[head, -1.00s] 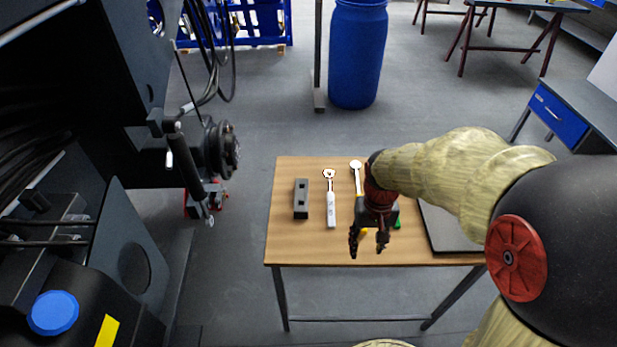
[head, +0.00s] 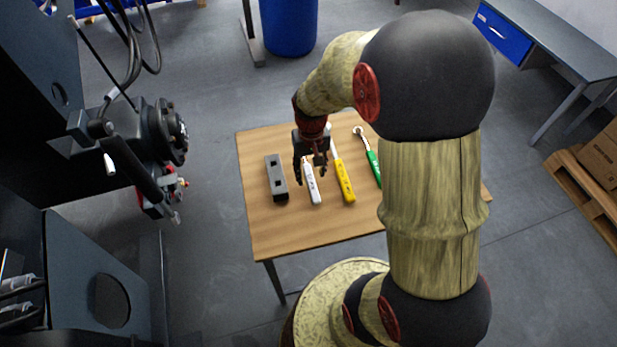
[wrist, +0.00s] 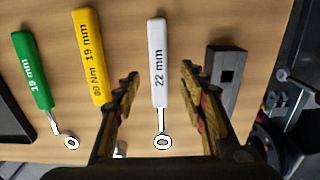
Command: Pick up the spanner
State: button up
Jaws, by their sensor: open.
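Three ring-ended tools lie on the wooden table (head: 262,230). The white-handled spanner (head: 314,193) is marked 22 mm; in the wrist view its handle (wrist: 158,50) stands upright in the picture, its ring end (wrist: 162,142) nearest the camera. The yellow-handled tool (head: 345,183), marked 60 Nm 19 mm, lies right of it in the head view, and the green-handled one (head: 374,166), marked 19 mm, farther right. My gripper (head: 310,177) is open and empty over the white spanner. In the wrist view its fingers (wrist: 160,76) appear on either side of the white handle; they look above it, with no visible contact.
A grey block with square holes (head: 275,178) lies left of the white spanner in the head view; it is close to one finger in the wrist view (wrist: 226,78). Dark machinery (head: 150,140) stands left of the table. A blue barrel (head: 288,25) stands behind.

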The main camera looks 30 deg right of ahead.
aim_at(311, 180)
notch_tip(311, 180, down, 4)
jog(key=shift+d+f+b, duration=0.1)
jog(key=shift+f+b, duration=0.05)
jog(key=shift+b, duration=0.75)
jog(key=shift+c, duration=1.1)
jog(key=c, duration=0.7)
grip_shut()
